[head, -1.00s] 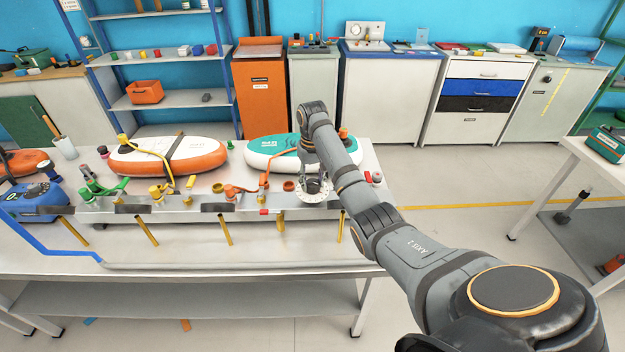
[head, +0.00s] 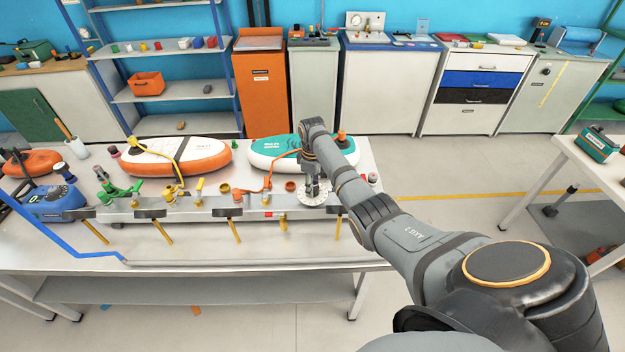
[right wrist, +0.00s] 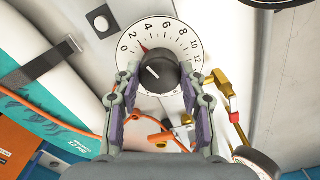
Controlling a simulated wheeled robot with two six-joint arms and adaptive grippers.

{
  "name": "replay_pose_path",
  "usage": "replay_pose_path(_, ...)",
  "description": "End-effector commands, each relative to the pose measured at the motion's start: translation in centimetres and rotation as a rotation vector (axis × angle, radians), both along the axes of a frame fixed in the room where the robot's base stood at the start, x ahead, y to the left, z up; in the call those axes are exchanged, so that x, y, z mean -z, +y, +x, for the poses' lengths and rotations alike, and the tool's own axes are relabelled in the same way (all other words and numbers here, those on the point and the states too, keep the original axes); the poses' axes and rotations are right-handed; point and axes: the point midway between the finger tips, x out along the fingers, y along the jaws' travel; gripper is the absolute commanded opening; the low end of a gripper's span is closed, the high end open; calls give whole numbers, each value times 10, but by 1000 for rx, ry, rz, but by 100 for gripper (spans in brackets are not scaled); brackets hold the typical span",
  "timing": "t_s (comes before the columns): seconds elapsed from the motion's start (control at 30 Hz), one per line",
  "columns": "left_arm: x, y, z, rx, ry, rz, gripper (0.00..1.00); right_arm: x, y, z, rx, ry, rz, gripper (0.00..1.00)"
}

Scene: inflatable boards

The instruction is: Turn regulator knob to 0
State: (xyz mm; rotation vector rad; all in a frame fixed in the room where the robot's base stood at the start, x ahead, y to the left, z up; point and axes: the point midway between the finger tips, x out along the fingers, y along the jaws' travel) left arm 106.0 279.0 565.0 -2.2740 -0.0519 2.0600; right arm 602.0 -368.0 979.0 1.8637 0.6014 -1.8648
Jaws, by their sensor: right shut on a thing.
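The regulator's black knob (right wrist: 160,72) sits at the centre of a white round dial (right wrist: 168,27) numbered 0 to 12. A red pointer (right wrist: 143,46) at the knob's edge points to about 2. My right gripper (right wrist: 158,75) is shut on the knob, one finger on each side. In the head view my right gripper (head: 313,187) reaches down onto the white dial (head: 308,199) at the right end of the bench; the knob is hidden there. My left gripper is not in view.
A bench (head: 110,254) carries a rail of colored valves and hoses, with an orange board (head: 205,161) and a teal board (head: 268,160) behind it. A blue pump (head: 45,205) stands at the left. Cabinets line the back wall. The floor to the right is partly clear.

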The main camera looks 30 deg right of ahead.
Motion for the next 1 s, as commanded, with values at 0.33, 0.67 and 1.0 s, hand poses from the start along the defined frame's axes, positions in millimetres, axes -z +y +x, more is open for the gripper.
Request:
replay_pose_path(0.33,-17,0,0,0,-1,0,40,-1,0,0,-260,1,0,9)
replay_pose_path(0.67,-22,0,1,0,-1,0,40,0,0,0,-388,0,0,9)
replay_pose_path(1.0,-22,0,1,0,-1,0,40,0,0,0,-414,0,0,10)
